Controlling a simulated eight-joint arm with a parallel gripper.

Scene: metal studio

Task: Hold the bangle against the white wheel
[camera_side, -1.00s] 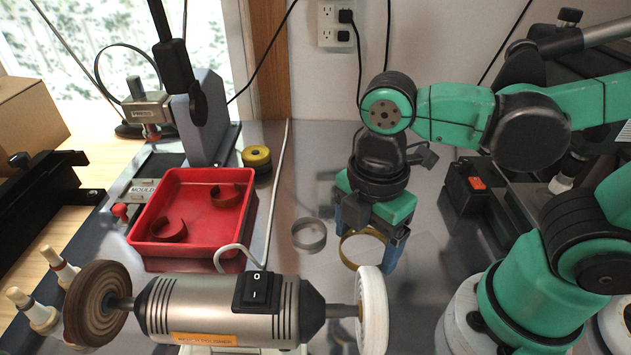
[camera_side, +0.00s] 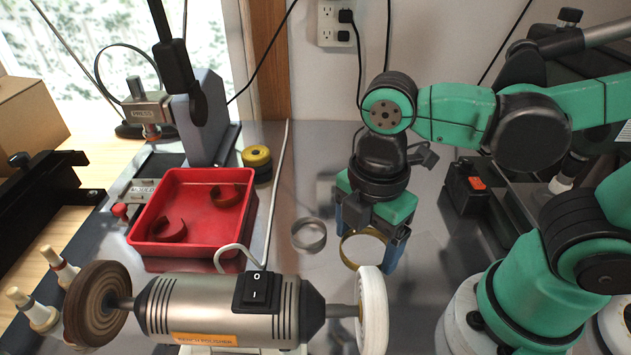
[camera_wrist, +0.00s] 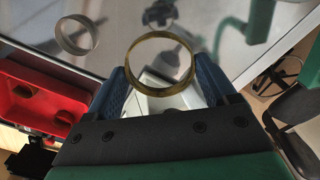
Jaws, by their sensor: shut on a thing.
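The bangle is a gold-brown ring (camera_side: 350,237) held between the blue fingers of my gripper (camera_side: 367,240), which is shut on it. In the wrist view the bangle (camera_wrist: 129,62) sits between the two fingertips (camera_wrist: 161,72), its round opening facing the camera. The white wheel (camera_side: 374,312) is on the right end of the bench polisher (camera_side: 225,308). In the side view the wheel's upper edge overlaps the lower right of the bangle in the picture. The bangle appears behind the wheel; I cannot tell whether they touch.
A silver ring (camera_side: 309,235) lies on the metal bench left of my gripper. A red tray (camera_side: 158,259) with two dark red curved pieces stands further left. A brown wheel (camera_side: 96,303) is on the polisher's left end. A black box with an orange switch (camera_side: 476,183) stands right.

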